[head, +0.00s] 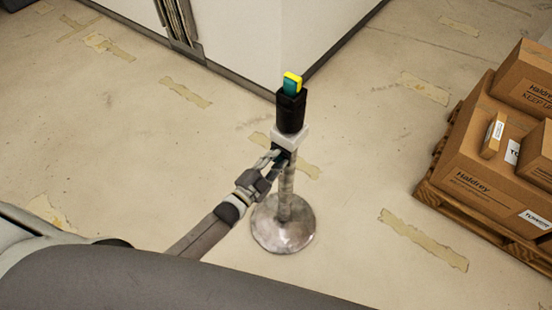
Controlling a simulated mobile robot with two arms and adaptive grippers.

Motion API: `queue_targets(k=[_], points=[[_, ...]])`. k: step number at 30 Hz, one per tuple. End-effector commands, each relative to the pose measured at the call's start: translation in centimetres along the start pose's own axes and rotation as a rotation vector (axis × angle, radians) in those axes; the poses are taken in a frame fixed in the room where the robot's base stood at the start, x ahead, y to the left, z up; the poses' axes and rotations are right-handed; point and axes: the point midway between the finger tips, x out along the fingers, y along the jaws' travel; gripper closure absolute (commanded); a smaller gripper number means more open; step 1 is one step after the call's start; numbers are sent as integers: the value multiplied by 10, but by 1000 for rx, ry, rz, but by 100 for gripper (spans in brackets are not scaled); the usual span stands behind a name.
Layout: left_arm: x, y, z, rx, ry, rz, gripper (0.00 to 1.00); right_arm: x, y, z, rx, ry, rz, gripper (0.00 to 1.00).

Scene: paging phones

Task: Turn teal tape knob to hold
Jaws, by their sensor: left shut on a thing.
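A slim stand has a round metal base (283,224), a grey post (287,190) and a white block (290,137) near its top. A black upright phone body (291,112) stands on the block, with a teal and yellow top (291,83). My right gripper is not in view.
Cardboard boxes (485,185) sit on a wooden pallet (470,222) at the right. A white wall or cabinet (235,40) with a dark base edge stands behind the stand. The beige floor around the stand is clear apart from flat worn tape strips.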

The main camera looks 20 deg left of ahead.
Motion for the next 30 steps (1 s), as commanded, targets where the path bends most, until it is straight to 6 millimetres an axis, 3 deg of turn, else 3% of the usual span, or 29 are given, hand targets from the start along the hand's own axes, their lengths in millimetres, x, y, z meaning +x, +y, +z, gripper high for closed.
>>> queue_targets(k=[3, 4, 6, 17, 22, 30], points=[[-1, 1, 1, 0, -2, 2, 100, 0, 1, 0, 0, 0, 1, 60], [-1, 1, 1, 0, -2, 2, 74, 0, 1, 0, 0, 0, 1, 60], [-1, 1, 1, 0, -2, 2, 68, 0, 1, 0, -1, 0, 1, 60], [-5, 1, 1, -1, -2, 2, 68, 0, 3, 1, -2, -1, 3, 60], [-29, 1, 1, -1, -3, 3, 68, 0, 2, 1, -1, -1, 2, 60], [-87, 1, 1, 0, -3, 3, 68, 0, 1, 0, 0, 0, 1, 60]])
